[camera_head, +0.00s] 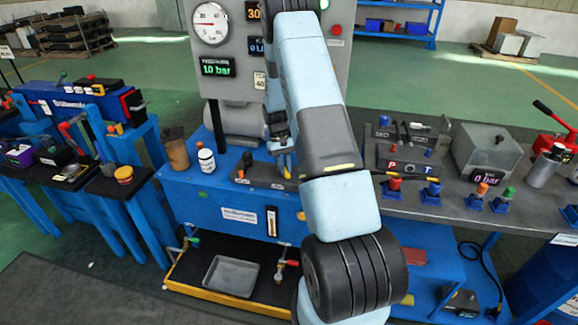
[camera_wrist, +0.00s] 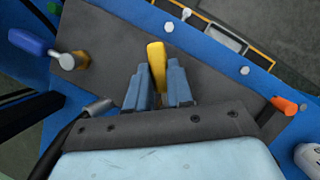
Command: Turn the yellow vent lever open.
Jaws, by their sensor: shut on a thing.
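The yellow vent lever (camera_wrist: 156,58) shows in the wrist view, its handle standing between my two fingers and pointing up the picture, leaning slightly left. My gripper (camera_wrist: 158,88) is shut on it, with a blue finger on each side. The lever's base and pivot are hidden behind my fingers.
A blue-handled lever (camera_wrist: 32,42) lies left of my gripper and an orange one (camera_wrist: 286,105) right. Both are near the grey plate (camera_wrist: 110,45). A white jar (camera_head: 206,160) stands on the blue bench. The gauge panel (camera_head: 226,100) rises behind, its display reading 1.0 bar.

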